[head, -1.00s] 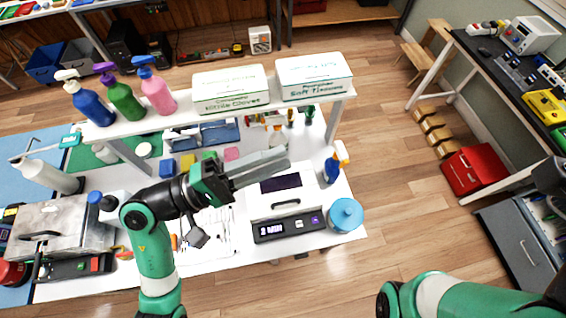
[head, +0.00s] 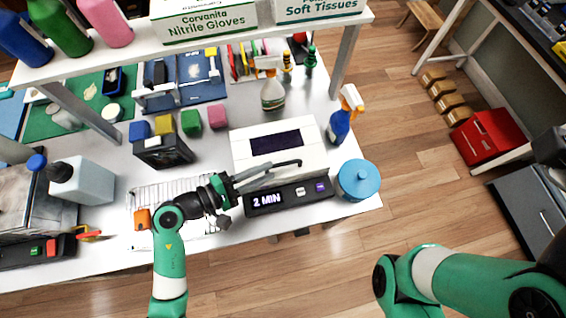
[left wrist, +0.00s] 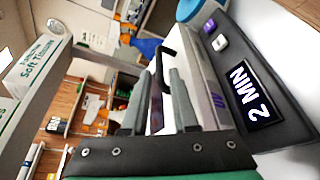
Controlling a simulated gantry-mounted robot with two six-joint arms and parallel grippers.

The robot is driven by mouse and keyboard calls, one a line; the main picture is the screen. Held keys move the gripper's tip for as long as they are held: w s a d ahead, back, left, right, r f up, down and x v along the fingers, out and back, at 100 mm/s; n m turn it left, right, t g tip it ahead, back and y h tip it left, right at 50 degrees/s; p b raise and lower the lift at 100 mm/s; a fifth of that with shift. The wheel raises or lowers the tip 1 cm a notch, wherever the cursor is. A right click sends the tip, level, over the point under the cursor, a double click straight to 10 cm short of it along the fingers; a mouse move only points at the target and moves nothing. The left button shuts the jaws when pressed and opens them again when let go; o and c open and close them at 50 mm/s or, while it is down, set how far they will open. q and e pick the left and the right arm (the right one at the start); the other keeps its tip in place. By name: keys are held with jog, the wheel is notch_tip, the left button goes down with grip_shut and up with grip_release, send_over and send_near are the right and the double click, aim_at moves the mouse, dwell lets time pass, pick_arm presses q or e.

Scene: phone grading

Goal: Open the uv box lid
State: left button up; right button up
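The uv box (head: 240,150) is a white box in the middle of the table, with a dark window on its lid (head: 275,143). Its dark front panel (head: 288,196) reads "2 MIN", also readable in the left wrist view (left wrist: 250,95). The lid looks shut. A black bar handle (head: 288,164) runs along the lid's front; part of it shows in the left wrist view (left wrist: 164,48). My left gripper (head: 262,176) is at the box front, close to the handle. Its grey fingers (left wrist: 156,85) are apart, with the handle near their tips; contact is unclear. My right gripper is not in view.
A blue spray bottle (head: 340,124) and a round blue container (head: 358,180) stand right of the box. A wire rack (head: 165,192) lies left.

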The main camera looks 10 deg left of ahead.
aim_at(283, 164)
pick_arm(q)
jog(key=b+x, duration=0.1)
jog(key=x, duration=0.5)
grip_shut()
dwell(1.2)
